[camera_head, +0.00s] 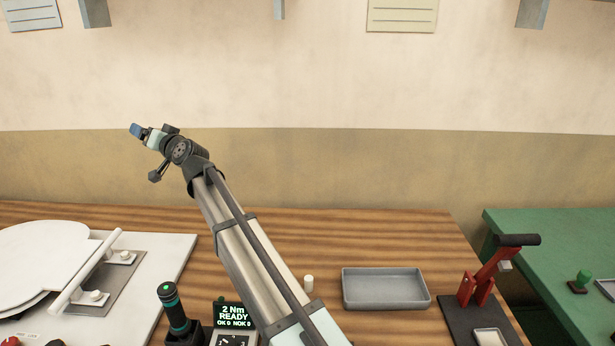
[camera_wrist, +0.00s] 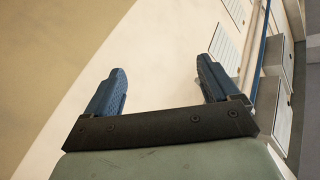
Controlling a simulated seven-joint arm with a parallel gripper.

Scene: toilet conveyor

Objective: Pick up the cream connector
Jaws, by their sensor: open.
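A small cream cylinder (camera_head: 308,283), which looks like the cream connector, stands upright on the wooden table, just right of my arm and left of the grey tray. My gripper (camera_head: 136,130) is raised high at the upper left, in front of the wall and far from the cylinder. In the wrist view my gripper (camera_wrist: 161,72) has its two blue fingers spread apart with nothing between them. The wrist view shows only wall and fixtures, not the cylinder.
An empty grey tray (camera_head: 386,303) lies right of the cylinder. A display unit (camera_head: 234,316) and a black-and-teal tool (camera_head: 176,312) stand front left. A white toilet seat (camera_head: 45,262) lies on a board at left.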

